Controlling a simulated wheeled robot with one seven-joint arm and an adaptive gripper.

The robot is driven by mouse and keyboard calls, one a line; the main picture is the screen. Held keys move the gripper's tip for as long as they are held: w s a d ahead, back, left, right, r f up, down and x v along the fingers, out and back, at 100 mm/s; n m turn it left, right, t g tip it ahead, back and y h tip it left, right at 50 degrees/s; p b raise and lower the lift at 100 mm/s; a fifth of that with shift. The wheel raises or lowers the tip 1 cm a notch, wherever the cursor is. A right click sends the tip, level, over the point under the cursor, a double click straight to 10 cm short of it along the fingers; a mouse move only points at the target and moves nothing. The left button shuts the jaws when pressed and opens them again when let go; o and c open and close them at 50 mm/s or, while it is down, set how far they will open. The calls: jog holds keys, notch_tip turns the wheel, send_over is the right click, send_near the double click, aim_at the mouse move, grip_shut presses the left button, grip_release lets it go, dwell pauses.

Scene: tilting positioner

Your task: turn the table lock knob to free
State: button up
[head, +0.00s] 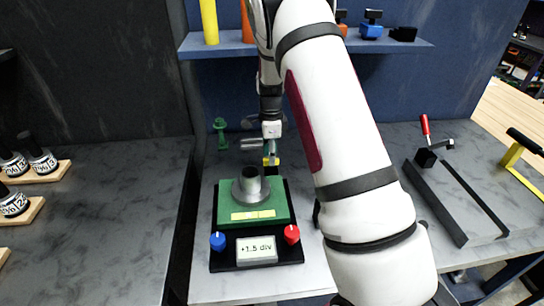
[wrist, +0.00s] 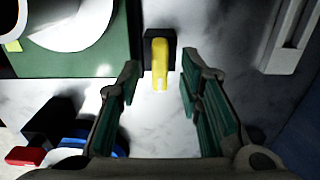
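The positioner has a green table (head: 283,203) with a metal cylinder (head: 250,187) on it. A yellow knob (head: 271,161), shaped like a short lever, is behind the table; no label on it is readable. In the wrist view the yellow knob (wrist: 160,62) sits on a black block, its bar pointing down the picture. My gripper (head: 270,148) is just above the yellow knob in the head view.
The positioner's front has a blue knob (head: 217,241), a red knob (head: 292,234) and a display (head: 257,250) reading "+1.5 div". A green post (head: 220,133) stands behind left. A shelf (head: 310,46) hangs above. A red-handled clamp (head: 427,150) stands right.

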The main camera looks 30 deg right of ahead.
jog(key=shift+f, duration=0.8)
jog(key=shift+c, duration=0.5)
grip_shut()
